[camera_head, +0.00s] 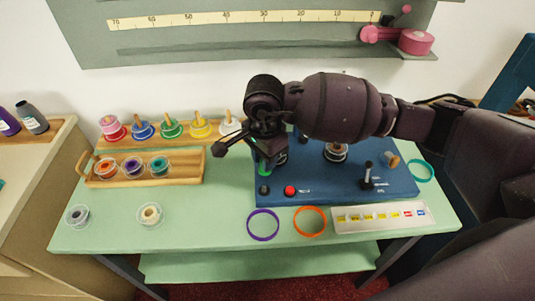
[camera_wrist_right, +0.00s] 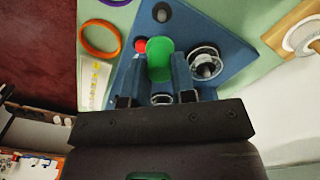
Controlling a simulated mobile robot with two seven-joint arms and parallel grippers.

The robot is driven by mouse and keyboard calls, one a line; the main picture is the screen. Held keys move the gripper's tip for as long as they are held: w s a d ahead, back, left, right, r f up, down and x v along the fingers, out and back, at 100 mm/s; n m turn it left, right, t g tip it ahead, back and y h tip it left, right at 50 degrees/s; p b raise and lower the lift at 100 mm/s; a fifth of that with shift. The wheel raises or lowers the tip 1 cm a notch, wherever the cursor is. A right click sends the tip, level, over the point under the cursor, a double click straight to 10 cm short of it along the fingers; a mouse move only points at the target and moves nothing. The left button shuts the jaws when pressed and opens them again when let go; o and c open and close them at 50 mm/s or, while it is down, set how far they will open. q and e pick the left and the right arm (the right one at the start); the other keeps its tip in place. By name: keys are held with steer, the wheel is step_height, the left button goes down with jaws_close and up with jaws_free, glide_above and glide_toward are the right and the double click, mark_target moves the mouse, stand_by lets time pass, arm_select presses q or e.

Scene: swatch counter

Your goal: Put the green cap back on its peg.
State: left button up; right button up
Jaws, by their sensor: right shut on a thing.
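My right gripper (camera_head: 263,158) hangs over the left part of the blue board (camera_head: 320,186). In the right wrist view its two blue-grey fingers (camera_wrist_right: 160,76) are shut on the green cap (camera_wrist_right: 159,52). A bit of the green cap shows below the gripper in the head view (camera_head: 264,172). I cannot tell whether the cap touches anything below. A peg with a clear and dark spool (camera_wrist_right: 205,63) stands beside it on the board. Another round part (camera_wrist_right: 162,99) shows between the fingers, partly hidden. My left gripper is not in view.
The board carries a red button (camera_head: 290,190), a black knob (camera_head: 264,189) and a black lever (camera_head: 368,176). A purple ring (camera_head: 263,225), an orange ring (camera_head: 310,208) and a label strip (camera_head: 345,228) lie in front. Wooden spool racks (camera_head: 185,182) stand left.

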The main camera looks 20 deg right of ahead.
mark_target(264, 187)
steer(key=shift+w+a+f, duration=0.15)
steer(key=shift+f+b, duration=0.3)
steer(key=shift+f, duration=0.2)
steer(key=shift+f+b, duration=0.75)
steer(key=shift+f, duration=1.4)
steer(key=shift+f+b, duration=0.1)
steer(key=shift+b, duration=0.2)
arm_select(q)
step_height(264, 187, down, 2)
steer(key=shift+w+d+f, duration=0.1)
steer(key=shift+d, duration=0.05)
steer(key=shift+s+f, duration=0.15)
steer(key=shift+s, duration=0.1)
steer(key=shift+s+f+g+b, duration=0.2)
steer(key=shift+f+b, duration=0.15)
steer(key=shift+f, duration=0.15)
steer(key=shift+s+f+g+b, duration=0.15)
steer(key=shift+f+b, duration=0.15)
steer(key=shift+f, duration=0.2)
arm_select(e)
steer(key=shift+f, duration=1.2)
